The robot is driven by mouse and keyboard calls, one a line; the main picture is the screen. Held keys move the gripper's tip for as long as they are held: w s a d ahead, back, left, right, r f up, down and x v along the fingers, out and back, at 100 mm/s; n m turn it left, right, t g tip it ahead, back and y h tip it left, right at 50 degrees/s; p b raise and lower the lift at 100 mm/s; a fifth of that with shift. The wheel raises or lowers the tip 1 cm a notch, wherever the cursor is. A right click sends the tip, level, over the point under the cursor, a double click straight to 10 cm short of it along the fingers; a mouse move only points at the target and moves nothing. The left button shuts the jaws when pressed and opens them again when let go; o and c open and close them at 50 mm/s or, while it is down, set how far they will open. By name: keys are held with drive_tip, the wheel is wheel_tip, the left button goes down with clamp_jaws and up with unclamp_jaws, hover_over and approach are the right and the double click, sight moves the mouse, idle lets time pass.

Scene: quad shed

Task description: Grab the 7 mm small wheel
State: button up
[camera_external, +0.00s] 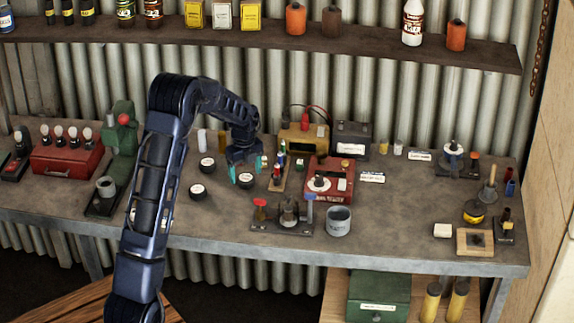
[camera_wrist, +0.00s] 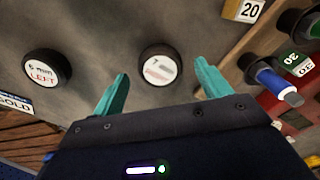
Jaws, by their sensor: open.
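Small dark wheels with white label faces lie flat on the workbench. One wheel (camera_wrist: 160,65) has a label that seems to start with 7; the rest is smeared. It sits ahead of and between the teal fingertips of my gripper (camera_wrist: 162,82), which is open and empty. In the external view this appears to be the wheel (camera_external: 246,181) just below my gripper (camera_external: 246,171). A second wheel (camera_wrist: 47,69), marked "6 mm LEFT", lies to the left in the wrist view. Another wheel (camera_external: 208,164) lies left of my gripper in the external view.
A wooden rack (camera_external: 280,176) with coloured-tipped items stands close to the right of my gripper. A red box (camera_external: 332,190), a grey cup (camera_external: 339,222) and a dark tool stand (camera_external: 284,224) are farther right and in front. Bare bench lies around the wheels.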

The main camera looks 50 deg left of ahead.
wheel_tip(320, 180, down, 2)
drive_tip(key=shift+f, duration=0.15)
drive_tip(key=shift+c, duration=0.3)
drive_tip(key=c, duration=1)
